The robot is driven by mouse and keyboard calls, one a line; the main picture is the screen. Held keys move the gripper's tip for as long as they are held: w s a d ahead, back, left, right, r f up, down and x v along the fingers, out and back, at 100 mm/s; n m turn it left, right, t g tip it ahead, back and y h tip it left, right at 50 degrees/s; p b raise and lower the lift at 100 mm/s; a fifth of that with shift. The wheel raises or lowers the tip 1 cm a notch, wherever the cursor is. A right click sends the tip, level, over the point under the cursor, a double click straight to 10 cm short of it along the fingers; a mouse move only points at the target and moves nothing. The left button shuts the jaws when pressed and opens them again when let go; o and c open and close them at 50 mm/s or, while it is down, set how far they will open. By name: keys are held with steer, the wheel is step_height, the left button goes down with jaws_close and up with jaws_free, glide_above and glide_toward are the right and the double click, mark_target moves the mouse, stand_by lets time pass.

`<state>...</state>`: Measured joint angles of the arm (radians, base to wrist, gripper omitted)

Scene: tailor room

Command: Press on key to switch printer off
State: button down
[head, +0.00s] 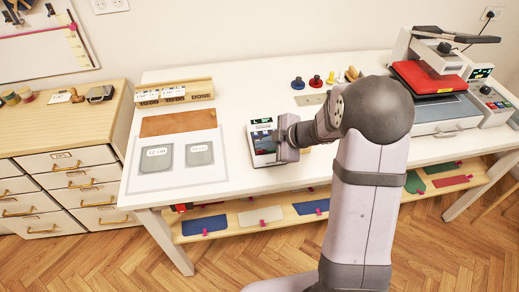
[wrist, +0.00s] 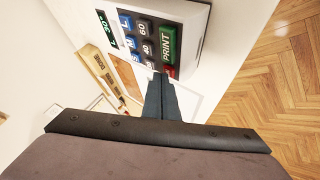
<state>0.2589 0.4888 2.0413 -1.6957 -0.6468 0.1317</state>
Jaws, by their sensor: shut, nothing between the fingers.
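The printer (head: 260,129) is a small white device with a dark panel, standing on the white table left of my arm. Its keypad fills the upper part of the wrist view, with a green PRINT key (wrist: 169,43), grey number keys (wrist: 147,30) and blue letter keys (wrist: 126,22). A red key (wrist: 171,72) shows beside the PRINT key, mostly hidden by my fingers. My gripper (wrist: 161,76) is shut and empty, its fingertips over the panel close to the red key. I cannot tell whether they touch it. In the head view my wrist covers part of the printer.
An orange-brown board (head: 178,123) and two grey squares (head: 199,154) lie left of the printer. A label rack (head: 174,93) and colored knobs (head: 315,81) stand behind. A red heat press (head: 432,78) is at the right. The table's front edge is close to the printer.

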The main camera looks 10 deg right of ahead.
mark_target(263, 152)
steer(key=shift+f, duration=0.2)
steer(key=shift+r, duration=0.15)
stand_by(0.3)
steer(key=shift+r+p, duration=0.75)
steer(key=shift+p, duration=0.35)
step_height(263, 152, up, 5)
steer(key=p, duration=0.5)
steer(key=shift+p, duration=0.35)
